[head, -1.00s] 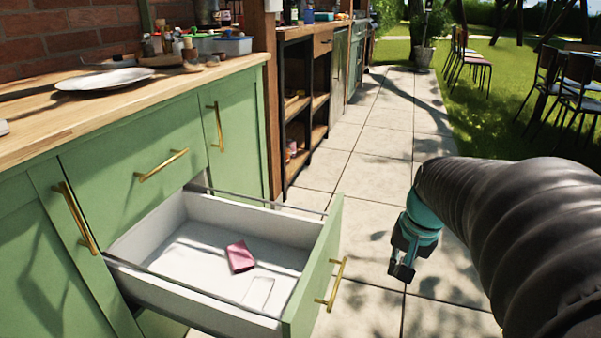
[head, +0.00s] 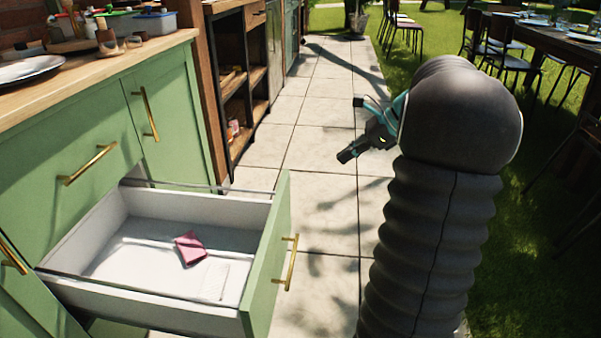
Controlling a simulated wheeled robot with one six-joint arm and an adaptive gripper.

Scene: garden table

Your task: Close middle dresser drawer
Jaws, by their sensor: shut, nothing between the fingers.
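The green dresser drawer (head: 266,262) is pulled far out from the cabinet below a closed top drawer (head: 65,205). A gold bar handle (head: 291,264) is on its front, facing right. Inside the white box lie a dark pink object (head: 190,248) and a pale flat item (head: 215,282). My gripper (head: 353,130) is shut and empty. It is in the air over the paved path, right of and beyond the drawer front in the picture, not touching it.
A wooden counter (head: 110,72) with a plate (head: 30,69) and small containers tops the green cabinet. A wooden shelf unit (head: 240,88) stands beyond. The paved path (head: 320,150) is clear beside the drawer. Chairs (head: 500,48) and a table stand at right.

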